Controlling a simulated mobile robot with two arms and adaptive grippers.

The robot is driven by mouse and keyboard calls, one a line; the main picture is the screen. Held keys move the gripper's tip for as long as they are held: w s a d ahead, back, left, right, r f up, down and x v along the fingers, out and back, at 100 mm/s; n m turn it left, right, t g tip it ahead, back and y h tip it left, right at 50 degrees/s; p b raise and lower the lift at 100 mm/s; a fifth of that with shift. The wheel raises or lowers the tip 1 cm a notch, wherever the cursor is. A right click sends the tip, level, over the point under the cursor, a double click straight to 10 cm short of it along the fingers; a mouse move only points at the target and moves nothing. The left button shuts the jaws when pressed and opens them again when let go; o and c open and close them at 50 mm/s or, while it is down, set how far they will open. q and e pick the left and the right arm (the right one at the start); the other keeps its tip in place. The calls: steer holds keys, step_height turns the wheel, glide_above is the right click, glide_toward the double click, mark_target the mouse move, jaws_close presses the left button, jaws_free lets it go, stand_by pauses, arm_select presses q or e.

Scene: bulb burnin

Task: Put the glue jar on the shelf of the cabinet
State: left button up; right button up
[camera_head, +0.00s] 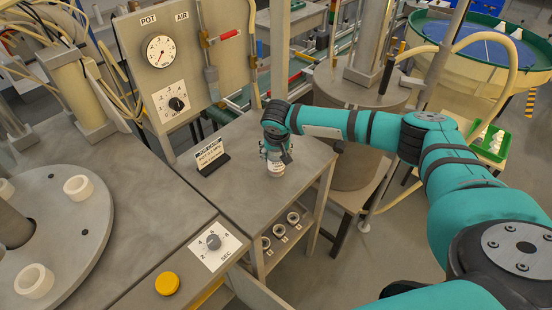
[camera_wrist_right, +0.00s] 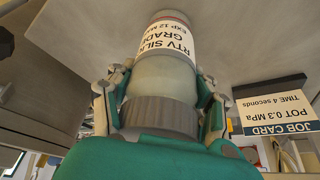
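The glue jar (camera_head: 277,168) is a pale jar with a white label, at the grey side table. In the right wrist view the jar (camera_wrist_right: 165,75) shows its "RTV" label and ribbed grey cap. My right gripper (camera_head: 276,150) points down from above, with its fingers closed on both sides of the jar near the cap. I cannot tell whether the jar's base touches the tabletop. Under this top is an open-fronted cabinet (camera_head: 318,212) with a shelf bearing several small round items (camera_head: 279,230). Whether this is the task's cabinet is unclear. My left gripper is not in view.
A job card (camera_head: 210,155) stands on the table left of the jar. A panel with a gauge (camera_head: 161,51) and dial rises behind. A turntable with white cups (camera_head: 77,188) and a yellow button (camera_head: 167,283) are at left. A drum (camera_head: 360,95) stands behind my right arm.

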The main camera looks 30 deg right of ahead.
steer(key=c, duration=0.4)
steer(key=shift+c, duration=0.7)
steer(key=shift+w+r, duration=0.1)
steer(key=shift+r, duration=0.05)
